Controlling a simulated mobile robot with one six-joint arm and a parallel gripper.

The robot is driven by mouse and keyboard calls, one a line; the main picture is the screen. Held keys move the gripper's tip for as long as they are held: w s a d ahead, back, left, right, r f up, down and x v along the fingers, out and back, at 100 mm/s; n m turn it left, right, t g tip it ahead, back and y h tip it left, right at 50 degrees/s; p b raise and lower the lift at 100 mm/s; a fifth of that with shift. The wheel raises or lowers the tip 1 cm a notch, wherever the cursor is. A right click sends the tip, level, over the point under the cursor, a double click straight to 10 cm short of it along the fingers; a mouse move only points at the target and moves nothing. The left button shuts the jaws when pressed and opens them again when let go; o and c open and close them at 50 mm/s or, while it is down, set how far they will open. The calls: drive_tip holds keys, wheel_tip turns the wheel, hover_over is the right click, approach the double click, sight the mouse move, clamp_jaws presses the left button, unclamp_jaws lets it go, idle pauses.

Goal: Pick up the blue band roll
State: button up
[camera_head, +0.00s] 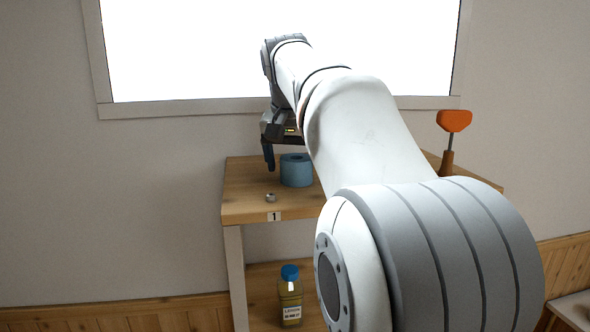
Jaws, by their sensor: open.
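The blue band roll (296,171) stands on the left part of the wooden table top, with its hollow end facing up. My arm comes from the lower right and partly hides the table beside it. My gripper (270,157) is above the table's left side, pointing down, just left of the roll. One dark finger shows clearly beside the roll. The other finger is hidden or hard to make out. The gripper is open, and I see nothing held in it.
A small metal nut-like piece (271,197) lies near the table's front edge (262,217), above a label marked 1. A bottle with a blue cap (290,295) stands on the lower shelf. An orange-topped tool (452,124) stands at the right. A window is behind.

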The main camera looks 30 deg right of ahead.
drive_tip(key=shift+c, duration=0.5)
drive_tip(key=c, duration=1)
drive_tip(key=shift+r, duration=0.1)
